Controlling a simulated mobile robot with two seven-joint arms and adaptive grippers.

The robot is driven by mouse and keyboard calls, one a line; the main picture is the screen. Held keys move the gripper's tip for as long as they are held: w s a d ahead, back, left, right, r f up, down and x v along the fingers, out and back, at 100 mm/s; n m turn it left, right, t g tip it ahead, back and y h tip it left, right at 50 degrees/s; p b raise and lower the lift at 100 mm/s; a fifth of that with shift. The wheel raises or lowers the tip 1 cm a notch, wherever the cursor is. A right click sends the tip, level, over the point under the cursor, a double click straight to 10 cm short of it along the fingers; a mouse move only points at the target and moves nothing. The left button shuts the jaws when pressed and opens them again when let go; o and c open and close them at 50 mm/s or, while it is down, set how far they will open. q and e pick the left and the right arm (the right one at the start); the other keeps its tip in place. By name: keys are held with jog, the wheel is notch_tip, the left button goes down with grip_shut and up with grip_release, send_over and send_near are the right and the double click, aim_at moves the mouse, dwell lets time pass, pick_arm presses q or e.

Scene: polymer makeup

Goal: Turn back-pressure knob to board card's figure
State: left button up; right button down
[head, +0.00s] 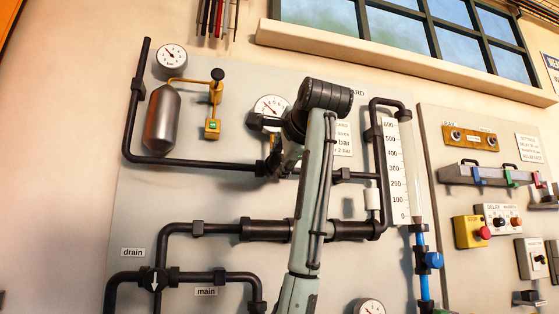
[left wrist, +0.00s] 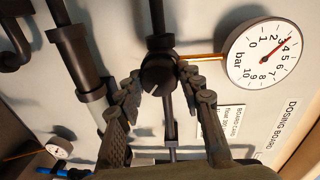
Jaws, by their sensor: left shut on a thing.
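The dark back-pressure knob (left wrist: 158,76) sits on the black pipe, between the fingertips of my left gripper (left wrist: 158,82) in the left wrist view. The gripper is shut on it. In the head view my left gripper (head: 277,163) is at the pipe below the gauge, partly hidden by my arm. The round white gauge (left wrist: 262,55) has its red needle pointing between 3 and 4 bar; it also shows in the head view (head: 270,106). The board card (head: 343,138) is mostly covered by my arm; "bar" shows, but its main figure is hidden. My right gripper is not in view.
Black pipes (head: 205,163) cross the board around the gripper. A grey cylinder (head: 162,120) and a yellow valve (head: 212,128) are at upper left. A clear scaled tube (head: 400,170) with a blue valve (head: 432,260) stands right of my arm.

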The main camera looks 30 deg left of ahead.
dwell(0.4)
pick_arm(q)
jog(key=o, duration=1.2)
jog(key=shift+c, duration=0.2)
jog(key=v, duration=1.2)
jog(key=shift+w, duration=0.1)
